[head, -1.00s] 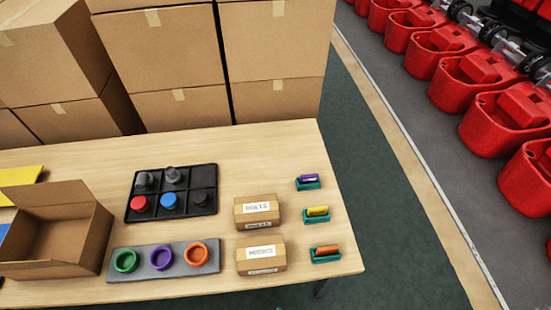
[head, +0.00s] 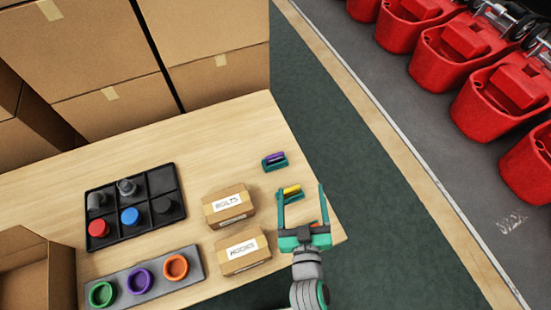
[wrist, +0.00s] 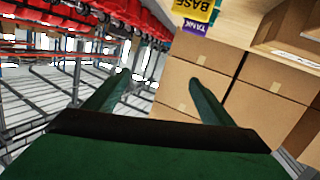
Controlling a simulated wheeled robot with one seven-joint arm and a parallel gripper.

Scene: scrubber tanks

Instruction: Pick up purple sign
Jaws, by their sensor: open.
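The purple sign (head: 275,157) stands in a small teal holder (head: 276,166) near the table's right edge, the farthest of a row of signs. In the wrist view the purple sign (wrist: 195,27) shows at the top, reading "TANK", just past the yellow sign. My gripper (head: 301,190) is open and empty, with its fingers pointing toward the far side. It is nearer than the purple sign and to its right, apart from it. In the wrist view the fingers (wrist: 160,77) are spread with nothing between them.
A yellow sign (head: 291,190) stands in its holder close by my left finger. An orange sign (head: 315,224) is mostly hidden behind my gripper. Two small cartons (head: 228,207) sit left of the signs. Large boxes (head: 215,90) stand behind the table. Right of the table is open floor.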

